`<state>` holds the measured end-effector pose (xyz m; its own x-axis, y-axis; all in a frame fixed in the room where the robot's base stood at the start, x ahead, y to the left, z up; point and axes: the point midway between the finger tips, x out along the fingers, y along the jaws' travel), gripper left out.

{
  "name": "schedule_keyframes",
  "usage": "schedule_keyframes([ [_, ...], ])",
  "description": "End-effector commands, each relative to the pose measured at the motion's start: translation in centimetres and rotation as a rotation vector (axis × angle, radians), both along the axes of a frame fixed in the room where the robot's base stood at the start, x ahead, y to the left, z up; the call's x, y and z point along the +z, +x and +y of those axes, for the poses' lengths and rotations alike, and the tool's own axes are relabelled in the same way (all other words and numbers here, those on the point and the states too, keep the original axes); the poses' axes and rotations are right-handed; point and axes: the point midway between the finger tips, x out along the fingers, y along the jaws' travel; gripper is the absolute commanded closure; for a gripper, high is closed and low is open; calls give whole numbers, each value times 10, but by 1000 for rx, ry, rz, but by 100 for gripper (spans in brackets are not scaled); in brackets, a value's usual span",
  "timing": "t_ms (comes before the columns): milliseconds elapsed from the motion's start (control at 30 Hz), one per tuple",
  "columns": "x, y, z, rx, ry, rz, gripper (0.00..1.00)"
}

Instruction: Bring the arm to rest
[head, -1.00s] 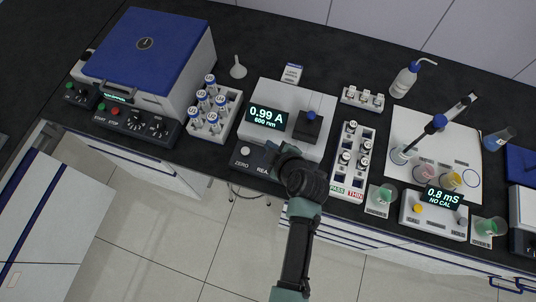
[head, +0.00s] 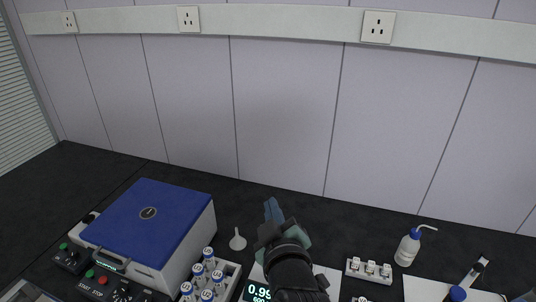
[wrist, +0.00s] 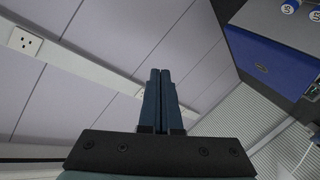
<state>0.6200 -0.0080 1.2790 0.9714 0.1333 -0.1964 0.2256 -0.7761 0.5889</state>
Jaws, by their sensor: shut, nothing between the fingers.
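My gripper (head: 272,210) is raised in front of the photometer in the head view, its blue fingers pointing up and away toward the wall. In the wrist view my gripper (wrist: 160,75) shows its two fingers side by side, closed together with nothing between them. The photometer, with a display reading that starts 0.99 (head: 258,291), is mostly hidden behind my arm and cut off by the lower edge.
A blue-lidded centrifuge (head: 150,215) stands left, also in the wrist view (wrist: 270,65). A vial rack (head: 231,276), funnel (head: 238,240), small cuvette holder (head: 369,271) and wash bottle (head: 407,248) stand on the dark bench. The panelled wall (head: 285,120) is behind.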

Motion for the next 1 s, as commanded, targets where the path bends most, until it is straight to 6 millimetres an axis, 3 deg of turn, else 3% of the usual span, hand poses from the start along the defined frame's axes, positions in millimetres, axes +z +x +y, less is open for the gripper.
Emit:
schedule_keyframes([
  [33,39,1,1,-22,45,-88,100],
  [167,139,-14,2,-62,192,-299,100],
  [300,237,-55,4,-58,367,-533,100],
  [400,293,-95,5,-27,487,-686,100],
  [500,333,-134,7,14,585,-805,100],
  [600,357,-162,8,52,653,-883,100],
  [700,368,-176,8,73,689,-921,100],
  [1000,371,-180,8,79,701,-929,100],
])
